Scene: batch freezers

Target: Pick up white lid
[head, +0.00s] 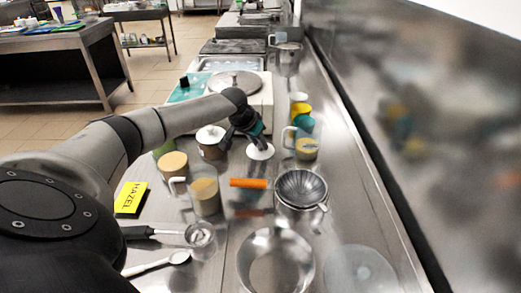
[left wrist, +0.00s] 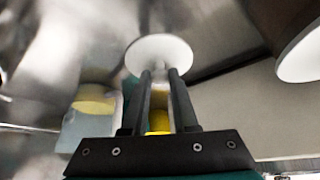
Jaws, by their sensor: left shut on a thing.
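The white lid (head: 260,152) is a small round disc near the middle of the steel counter in the head view. In the left wrist view the lid (left wrist: 158,50) is at the fingertips, with its round face visible. My left gripper (head: 254,140) reaches in from the left and is shut on the lid; in the left wrist view its two dark fingers (left wrist: 162,74) meet the lid's near edge. Whether the lid touches the counter is hard to tell. My right gripper is not in view.
A lidded steel canister (head: 210,145) stands close left of the gripper. A clear pitcher (head: 306,147) and colored cups (head: 301,112) stand to the right. An orange-handled tool (head: 248,183), strainer (head: 300,188), steel bowl (head: 276,262) and yellow HAZEL label (head: 131,198) lie nearer.

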